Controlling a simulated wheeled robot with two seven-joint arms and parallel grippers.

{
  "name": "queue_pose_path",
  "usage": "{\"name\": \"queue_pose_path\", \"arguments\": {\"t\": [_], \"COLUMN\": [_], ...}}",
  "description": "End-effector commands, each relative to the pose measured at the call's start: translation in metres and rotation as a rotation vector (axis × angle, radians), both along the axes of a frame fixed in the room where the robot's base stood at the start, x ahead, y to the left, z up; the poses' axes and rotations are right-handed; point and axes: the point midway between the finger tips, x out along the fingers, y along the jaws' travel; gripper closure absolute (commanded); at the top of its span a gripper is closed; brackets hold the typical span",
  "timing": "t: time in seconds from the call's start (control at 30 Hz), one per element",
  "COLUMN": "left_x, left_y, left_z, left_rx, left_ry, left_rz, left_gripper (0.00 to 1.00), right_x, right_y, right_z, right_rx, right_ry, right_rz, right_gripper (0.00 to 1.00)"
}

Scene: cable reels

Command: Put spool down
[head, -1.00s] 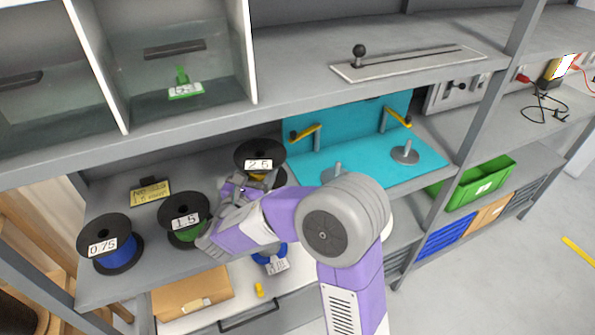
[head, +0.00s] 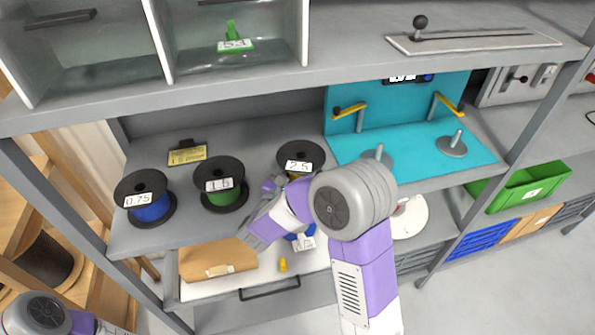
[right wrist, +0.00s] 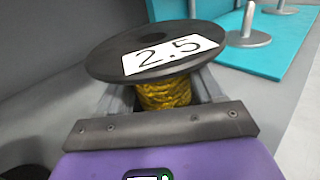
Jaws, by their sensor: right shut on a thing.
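The spool labelled 2.5 (head: 300,157) has black flanges and a yellow wound core. It is upright at the right end of the row on the grey shelf (head: 262,137). My right gripper (head: 283,186) reaches it from the front and is shut on it. In the right wrist view the spool (right wrist: 160,50) fills the middle, with the grey fingers on both sides of the yellow core under the top flange. Its lower flange is hidden, so I cannot tell whether it touches the shelf. At the lower left only part of my left arm shows.
The green spool labelled 1.5 (head: 222,184) and blue spool labelled 0.75 (head: 147,197) stand to the left. A turquoise board with pegs (head: 420,150) is to the right. An upper shelf (head: 290,84) hangs above.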

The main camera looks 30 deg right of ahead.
Motion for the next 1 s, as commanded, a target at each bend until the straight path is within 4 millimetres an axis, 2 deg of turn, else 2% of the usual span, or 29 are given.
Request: {"name": "queue_pose_path", "arguments": {"t": [0.07,0.1,0.23,0.6,0.77,1.0], "left_x": [0.000,0.000,0.000,0.000,0.000,0.000], "left_y": [0.000,0.000,0.000,0.000,0.000,0.000], "left_z": [-0.003,-0.002,-0.002,0.002,0.004,0.010], "left_rx": [0.000,0.000,0.000,0.000,0.000,0.000], "left_ry": [0.000,0.000,0.000,0.000,0.000,0.000], "left_rz": [0.000,0.000,0.000,0.000,0.000,0.000], "left_gripper": [0.57,0.57,0.57,0.57,0.57,0.57], "right_x": [0.000,0.000,0.000,0.000,-0.014,-0.045], "right_y": [0.000,0.000,0.000,0.000,0.021,0.064], "right_z": [-0.003,-0.003,-0.003,0.002,0.001,0.002], "right_rx": [-0.001,0.000,0.001,0.001,-0.001,-0.003], "right_ry": [-0.002,0.000,0.001,0.001,0.003,0.002], "right_rz": [0.000,0.000,0.000,0.000,0.006,0.007], "right_gripper": [0.95,0.29,0.09,0.08,0.08,0.08]}}
